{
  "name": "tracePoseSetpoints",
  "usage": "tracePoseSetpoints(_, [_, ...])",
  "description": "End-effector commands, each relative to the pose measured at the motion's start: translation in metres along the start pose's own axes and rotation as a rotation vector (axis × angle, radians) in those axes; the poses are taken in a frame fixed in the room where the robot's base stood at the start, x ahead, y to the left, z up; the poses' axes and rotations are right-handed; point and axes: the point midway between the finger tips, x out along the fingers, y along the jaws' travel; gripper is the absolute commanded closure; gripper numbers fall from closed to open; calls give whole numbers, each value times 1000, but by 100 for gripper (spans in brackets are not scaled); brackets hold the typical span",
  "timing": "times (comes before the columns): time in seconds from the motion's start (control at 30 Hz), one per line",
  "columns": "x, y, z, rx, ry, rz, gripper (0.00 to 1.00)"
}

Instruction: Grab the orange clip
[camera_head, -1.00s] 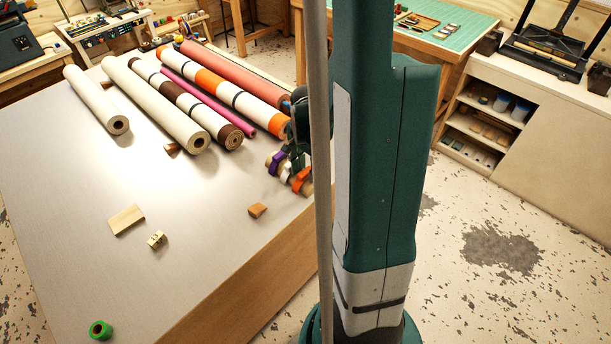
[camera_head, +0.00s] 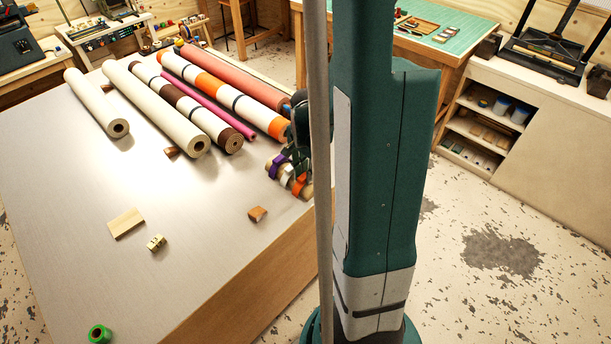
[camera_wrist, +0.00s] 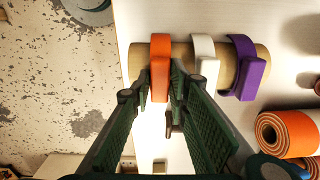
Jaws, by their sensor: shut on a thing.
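The orange clip (camera_wrist: 160,68) is a curved band around a tan tube (camera_wrist: 215,63) at the table's edge. It also shows in the head view (camera_head: 299,187), partly behind my column. My gripper (camera_wrist: 158,88) has one finger on each side of the orange clip, closed on it. In the head view my gripper (camera_head: 299,140) is largely hidden. A white clip (camera_wrist: 204,58) and a purple clip (camera_wrist: 243,67) sit on the same tube, to the right of the orange one in the wrist view.
Several rolls lie on the table (camera_head: 60,190), among them an orange-and-white roll (camera_head: 235,92) and a magenta roll (camera_head: 205,100). Small wooden blocks (camera_head: 127,223) and a green roll (camera_head: 99,334) lie nearer. The speckled floor (camera_wrist: 50,90) shows beyond the table edge.

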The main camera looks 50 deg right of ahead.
Motion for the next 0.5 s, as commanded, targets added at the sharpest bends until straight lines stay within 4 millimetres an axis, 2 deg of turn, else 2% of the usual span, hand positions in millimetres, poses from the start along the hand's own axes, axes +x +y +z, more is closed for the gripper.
tracePoseSetpoints(0.27, [-11, 0, 0, 0, 0, 0, 93])
tracePoseSetpoints(0.5, [-32, 0, 0, 0, 0, 0, 93])
